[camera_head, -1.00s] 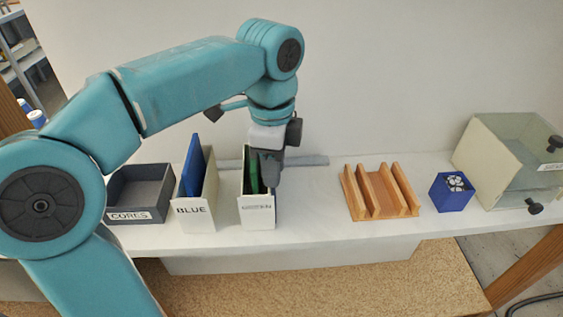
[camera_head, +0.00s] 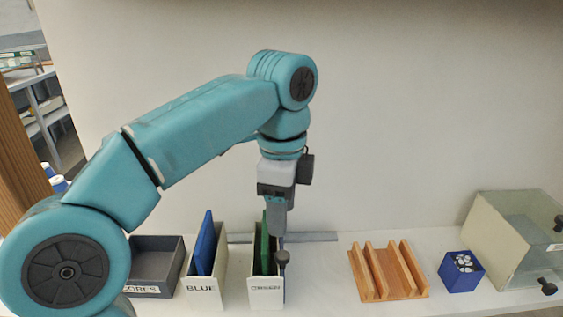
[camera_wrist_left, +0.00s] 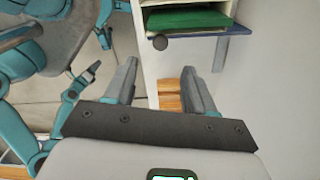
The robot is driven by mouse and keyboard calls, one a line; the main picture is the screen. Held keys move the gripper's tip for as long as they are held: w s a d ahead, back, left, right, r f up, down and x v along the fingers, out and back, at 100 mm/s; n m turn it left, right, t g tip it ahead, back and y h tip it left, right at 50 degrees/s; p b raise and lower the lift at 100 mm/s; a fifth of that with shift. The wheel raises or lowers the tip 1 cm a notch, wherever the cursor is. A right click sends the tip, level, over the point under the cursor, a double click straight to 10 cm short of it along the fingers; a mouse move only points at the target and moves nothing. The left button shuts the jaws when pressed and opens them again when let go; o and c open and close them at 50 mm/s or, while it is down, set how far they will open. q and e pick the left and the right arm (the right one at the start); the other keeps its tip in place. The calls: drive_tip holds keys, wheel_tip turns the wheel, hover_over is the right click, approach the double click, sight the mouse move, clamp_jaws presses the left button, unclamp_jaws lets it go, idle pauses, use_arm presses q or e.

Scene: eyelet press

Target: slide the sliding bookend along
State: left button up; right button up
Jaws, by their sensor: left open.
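The sliding bookend looks to be the thin blue-grey plate (camera_head: 286,283) against the right side of the box labelled GREEN. A dark round knob (camera_head: 282,257) stands at it, and the knob also shows in the left wrist view (camera_wrist_left: 160,43). A grey-blue rail (camera_head: 322,237) runs behind the boxes, with free length to the right. My left gripper (camera_head: 279,232) points down just above the knob, apart from it. Its two fingers (camera_wrist_left: 160,78) are spread with nothing between them. My right gripper is not in view.
The GREEN box (camera_head: 266,292) holds a green folder (camera_head: 265,245). The BLUE box (camera_head: 207,290) with a blue folder and a grey CORES bin (camera_head: 157,255) stand left. A wooden rack (camera_head: 388,272), blue cube (camera_head: 461,272) and clear-fronted case (camera_head: 510,240) stand right. Shelf between GREEN and rack is clear.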

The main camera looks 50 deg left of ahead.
use_arm(q)
wheel_tip(320, 180, up, 7)
drive_tip(key=p, duration=0.2)
drive_tip(key=shift+s+f, duration=0.1)
idle(0.5)
